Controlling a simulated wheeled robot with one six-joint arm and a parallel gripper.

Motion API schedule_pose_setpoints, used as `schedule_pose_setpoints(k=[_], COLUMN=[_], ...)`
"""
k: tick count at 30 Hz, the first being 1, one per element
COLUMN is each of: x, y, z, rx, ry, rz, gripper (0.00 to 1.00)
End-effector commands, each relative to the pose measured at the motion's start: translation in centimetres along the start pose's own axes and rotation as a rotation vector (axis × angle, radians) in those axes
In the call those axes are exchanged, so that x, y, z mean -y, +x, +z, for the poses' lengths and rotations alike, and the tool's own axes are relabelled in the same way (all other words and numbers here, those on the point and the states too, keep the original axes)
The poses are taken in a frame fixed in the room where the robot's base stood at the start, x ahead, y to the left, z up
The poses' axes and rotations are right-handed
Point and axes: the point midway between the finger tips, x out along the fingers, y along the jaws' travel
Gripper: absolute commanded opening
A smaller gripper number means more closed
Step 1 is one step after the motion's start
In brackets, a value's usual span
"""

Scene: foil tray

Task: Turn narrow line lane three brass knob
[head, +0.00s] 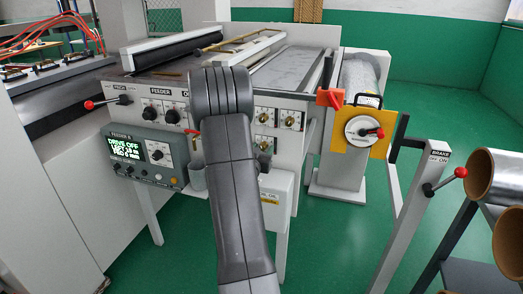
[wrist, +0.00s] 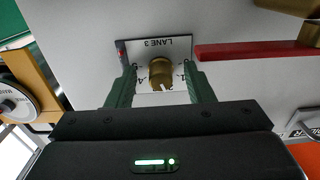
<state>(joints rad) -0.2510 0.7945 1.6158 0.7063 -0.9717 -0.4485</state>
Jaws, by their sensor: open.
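The lane three brass knob (wrist: 160,74) sits on a white dial plate in the middle of the wrist view. The plate reads LANE 3, upside down in this view, with scale numbers around the knob. My gripper (wrist: 160,86) is open. Its two dark green fingers stand on either side of the knob, with a visible gap on each side, so neither appears to touch it. A white pointer mark shows on the knob's lower edge. In the head view my arm covers the gripper, and several brass knobs (head: 290,121) show on the panel beside it.
A red bar (wrist: 250,50) lies close to the right finger in the wrist view. A yellow plate with a dial (head: 363,131) and a red-knobbed brake lever (head: 447,180) stand to the right. A display box (head: 143,158) is left of my arm.

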Motion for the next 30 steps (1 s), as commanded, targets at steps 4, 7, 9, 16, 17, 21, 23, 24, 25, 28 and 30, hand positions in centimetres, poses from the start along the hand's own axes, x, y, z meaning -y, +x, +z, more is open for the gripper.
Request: schedule_pose_setpoints(k=[4,7,9,16,17,21,23,24,25,28,30], x=[0.01,0.02,0.02,0.02,0.01,0.02,0.03,0.03,0.03,0.06,0.05], y=[0.06,0.05,0.04,0.02,0.02,0.02,0.02,0.03,0.03,0.04,0.04], z=[0.0,0.0,0.01,0.01,0.02,0.17,0.24,0.27,0.28,0.41,0.43], rx=[0.0,0.0,0.0,0.0,0.0,0.0,0.0,-0.001,-0.002,-0.002,-0.004], ry=[0.0,0.0,0.0,0.001,0.002,0.021,0.038,0.053,0.067,0.125,0.176], rz=[0.0,0.0,-0.001,0.0,0.0,0.0,0.0,0.0,0.0,-0.001,0.0], gripper=[0.48,0.46,0.32,0.03,0.03,0.03,0.03,0.03,0.03,0.03,0.03])
